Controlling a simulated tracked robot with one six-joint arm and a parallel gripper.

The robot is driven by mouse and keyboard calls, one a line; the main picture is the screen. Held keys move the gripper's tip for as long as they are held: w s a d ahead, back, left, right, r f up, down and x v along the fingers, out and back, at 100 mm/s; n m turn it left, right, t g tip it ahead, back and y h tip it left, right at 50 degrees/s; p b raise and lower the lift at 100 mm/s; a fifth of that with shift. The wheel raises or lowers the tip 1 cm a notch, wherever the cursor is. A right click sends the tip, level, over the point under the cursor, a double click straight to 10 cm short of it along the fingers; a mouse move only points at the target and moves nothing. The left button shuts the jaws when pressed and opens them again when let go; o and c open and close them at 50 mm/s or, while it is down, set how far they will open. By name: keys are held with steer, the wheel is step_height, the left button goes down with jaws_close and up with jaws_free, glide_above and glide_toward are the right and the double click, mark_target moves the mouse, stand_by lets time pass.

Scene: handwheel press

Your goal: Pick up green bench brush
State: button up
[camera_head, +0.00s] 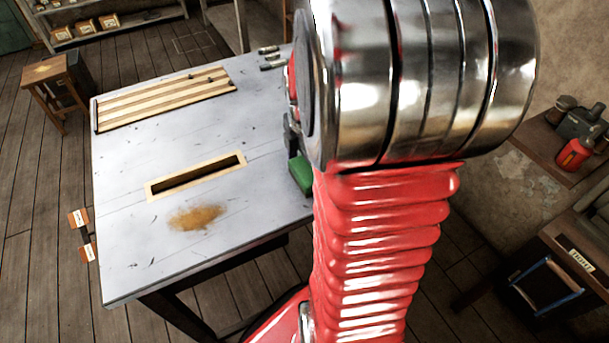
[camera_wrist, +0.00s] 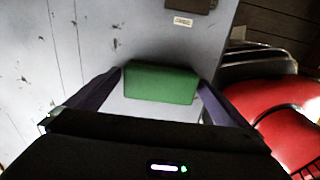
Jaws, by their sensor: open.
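The green bench brush (camera_head: 301,175) lies on the grey table, partly hidden behind my arm in the head view. In the wrist view the green brush (camera_wrist: 161,83) shows as a green block between the fingers of my gripper (camera_wrist: 160,85). My gripper is open, with one dark finger at each side of the brush. I cannot tell whether the fingers touch it. Bristles are not visible.
The grey table (camera_head: 130,238) has a framed slot (camera_head: 197,176), a heap of brown dust (camera_head: 195,217) and a slatted wooden board (camera_head: 165,98). Small metal parts (camera_head: 271,61) lie at its far edge. A side bench with a red can (camera_head: 572,154) stands at right.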

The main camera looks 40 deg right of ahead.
stand_by(0.5)
steer(key=c, duration=1.1)
steer(key=shift+r, duration=0.1)
step_height(320, 180, up, 10)
steer(key=shift+f, duration=0.1)
stand_by(0.4)
